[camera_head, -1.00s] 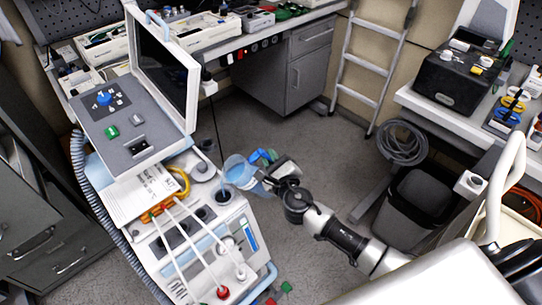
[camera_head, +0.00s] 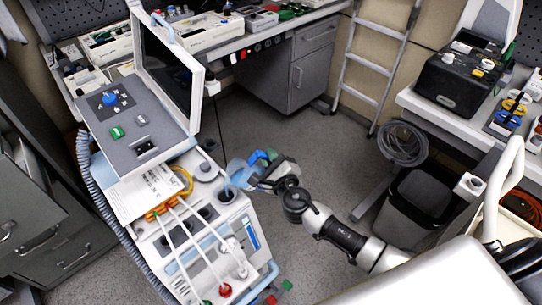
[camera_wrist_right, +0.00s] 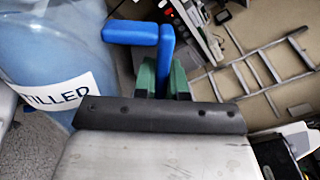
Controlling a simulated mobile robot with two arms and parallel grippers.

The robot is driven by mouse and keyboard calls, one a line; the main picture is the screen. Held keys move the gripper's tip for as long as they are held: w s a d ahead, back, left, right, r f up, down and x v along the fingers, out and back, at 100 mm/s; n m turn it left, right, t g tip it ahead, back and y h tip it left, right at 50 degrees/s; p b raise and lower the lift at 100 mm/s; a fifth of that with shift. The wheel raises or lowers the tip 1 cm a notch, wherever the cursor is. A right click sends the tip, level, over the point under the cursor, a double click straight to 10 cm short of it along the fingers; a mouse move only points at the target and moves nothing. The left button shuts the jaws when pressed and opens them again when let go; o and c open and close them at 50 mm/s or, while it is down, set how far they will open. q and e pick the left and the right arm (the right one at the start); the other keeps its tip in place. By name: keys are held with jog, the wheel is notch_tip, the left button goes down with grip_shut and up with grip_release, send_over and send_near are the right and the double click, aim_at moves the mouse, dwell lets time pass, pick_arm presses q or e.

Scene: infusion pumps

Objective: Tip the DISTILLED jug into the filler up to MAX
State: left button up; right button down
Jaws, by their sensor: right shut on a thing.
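The DISTILLED jug (camera_head: 239,174) is a translucent blue container, tilted over the top right of the pump machine (camera_head: 205,245). In the right wrist view the jug (camera_wrist_right: 50,45) fills the left side, with part of its label readable. My right gripper (camera_head: 264,168) is shut on the jug's blue handle (camera_wrist_right: 132,32), which stands between the green finger pads (camera_wrist_right: 162,80). The filler (camera_head: 227,194) appears as a dark round opening just below the jug's lower end. Whether liquid is flowing cannot be told. A blue level strip (camera_head: 251,236) shows on the machine's front. My left gripper is out of view.
The machine's screen (camera_head: 167,70) and grey control panel (camera_head: 126,128) stand left of the jug. White tubes and a red cap (camera_head: 225,290) are on its front. A black bin (camera_head: 415,203) and coiled hose (camera_head: 402,145) lie to the right.

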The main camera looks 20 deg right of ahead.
aim_at(263, 153)
jog(key=shift+a+r+n+p, duration=0.3)
jog(key=shift+r+n+p, duration=0.3)
jog(key=shift+r+p, duration=0.3)
jog(key=shift+a+r+n+p, duration=0.6)
jog(key=shift+r+n+p, duration=0.35)
jog(key=shift+p, duration=0.85)
dwell(0.5)
